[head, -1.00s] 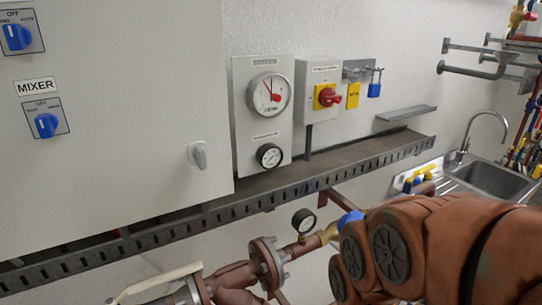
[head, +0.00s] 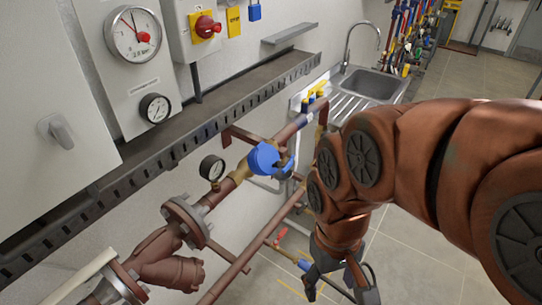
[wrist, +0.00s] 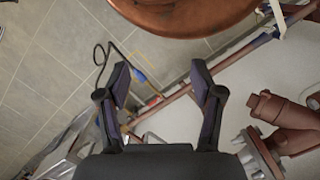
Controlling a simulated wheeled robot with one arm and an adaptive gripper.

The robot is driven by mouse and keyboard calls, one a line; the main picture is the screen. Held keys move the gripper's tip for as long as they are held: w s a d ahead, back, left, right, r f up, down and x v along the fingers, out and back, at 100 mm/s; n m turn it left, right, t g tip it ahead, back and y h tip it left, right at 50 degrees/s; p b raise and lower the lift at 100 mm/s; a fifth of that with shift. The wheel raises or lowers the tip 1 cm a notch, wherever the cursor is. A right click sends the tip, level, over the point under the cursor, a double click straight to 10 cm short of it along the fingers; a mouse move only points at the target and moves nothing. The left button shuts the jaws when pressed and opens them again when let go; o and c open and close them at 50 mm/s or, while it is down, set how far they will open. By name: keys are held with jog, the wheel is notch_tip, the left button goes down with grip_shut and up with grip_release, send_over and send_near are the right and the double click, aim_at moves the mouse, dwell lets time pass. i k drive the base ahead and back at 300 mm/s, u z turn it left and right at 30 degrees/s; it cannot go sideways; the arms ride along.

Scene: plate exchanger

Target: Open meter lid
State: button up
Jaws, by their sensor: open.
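The blue round meter (head: 262,158) sits on the brass and brown pipe below the tray, in the middle of the head view. A blue flap-like part shows at its right side; I cannot tell how far the lid stands open. My gripper (head: 340,284) hangs low at the bottom of the head view, below and to the right of the meter and apart from it. In the wrist view my gripper (wrist: 160,70) has its two fingers spread wide with nothing between them. I cannot make out the meter in the wrist view.
A small pressure gauge (head: 212,168) stands left of the meter. A perforated cable tray (head: 225,105) runs above it. Brown flanged pipework (head: 187,220) lies at lower left, and it shows at right in the wrist view (wrist: 290,140). A sink (head: 372,82) stands behind. Tiled floor lies right.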

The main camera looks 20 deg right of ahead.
aim_at(269, 160)
jog(key=z, duration=2.35)
jog(key=k, duration=0.55)
jog(key=u, duration=2.6)
